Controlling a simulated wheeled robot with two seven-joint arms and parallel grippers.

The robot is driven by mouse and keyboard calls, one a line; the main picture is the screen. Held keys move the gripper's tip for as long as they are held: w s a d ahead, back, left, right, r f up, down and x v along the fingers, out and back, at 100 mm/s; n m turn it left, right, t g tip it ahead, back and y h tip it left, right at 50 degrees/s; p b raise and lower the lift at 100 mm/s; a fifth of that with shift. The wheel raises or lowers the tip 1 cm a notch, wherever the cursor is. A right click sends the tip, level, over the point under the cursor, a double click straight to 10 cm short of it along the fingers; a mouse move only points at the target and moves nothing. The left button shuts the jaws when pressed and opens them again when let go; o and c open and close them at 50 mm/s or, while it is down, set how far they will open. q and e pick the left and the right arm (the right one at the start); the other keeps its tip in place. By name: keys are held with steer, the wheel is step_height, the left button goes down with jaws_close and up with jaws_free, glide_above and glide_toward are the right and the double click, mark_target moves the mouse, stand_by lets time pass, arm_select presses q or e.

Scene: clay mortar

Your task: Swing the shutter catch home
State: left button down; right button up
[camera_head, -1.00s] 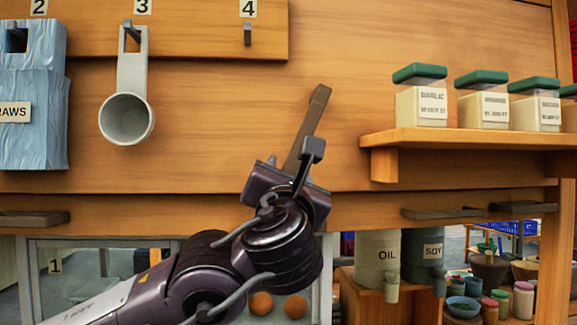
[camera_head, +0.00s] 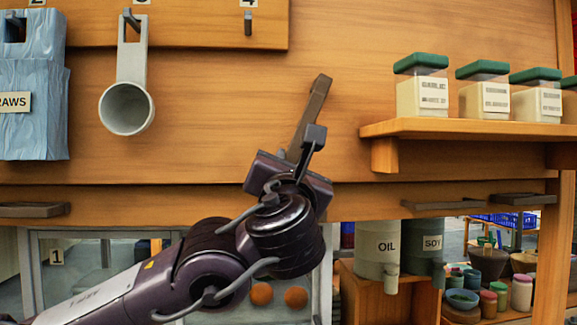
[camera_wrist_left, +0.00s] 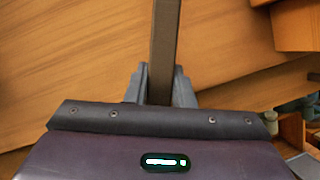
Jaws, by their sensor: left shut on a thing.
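The shutter catch (camera_head: 316,103) is a dark brown bar against the wooden panel. It stands tilted, its free end up and to the right. In the left wrist view the bar (camera_wrist_left: 164,40) runs straight up from between the fingers. My left gripper (camera_head: 304,150) is shut on the lower part of the catch; grey fingers (camera_wrist_left: 163,88) lie on both sides of it. The catch's lower end and pivot are hidden behind my gripper. My right gripper is not in view.
A shelf (camera_head: 470,127) with several green-lidded jars stands out at the right. A scoop (camera_head: 126,108) and a blue straw holder (camera_head: 35,125) hang at the left. Dark handles (camera_head: 440,205) sit along the lower rail. Oil (camera_head: 380,255) and soy (camera_head: 424,255) dispensers are below. The panel above the catch is clear.

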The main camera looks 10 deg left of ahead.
arm_select(q)
steer(key=shift+w+d+f+n+y+b, duration=0.35)
steer(key=shift+d+n+b, duration=0.5)
steer(key=shift+b, duration=0.75)
steer(key=shift+w+d+f+n+y+b, duration=0.15)
steer(key=shift+d+n+y+b, duration=0.45)
steer(key=shift+n+b, duration=0.7)
steer(key=shift+w+d+f+n+y+b, duration=0.2)
steer(key=shift+d+n+y+b, duration=0.4)
steer(key=shift+b, duration=1.25)
steer(key=shift+w+d+r+n+g+y, duration=0.15)
steer(key=shift+d+n+g+y, duration=0.15)
steer(key=shift+d+n, duration=0.3)
steer(key=shift+a+r+n, duration=0.1)
steer(key=shift+a+n, duration=0.05)
steer(key=shift+n, duration=0.1)
steer(key=c, duration=1.2)
jaws_free()
steer(key=shift+c, duration=0.2)
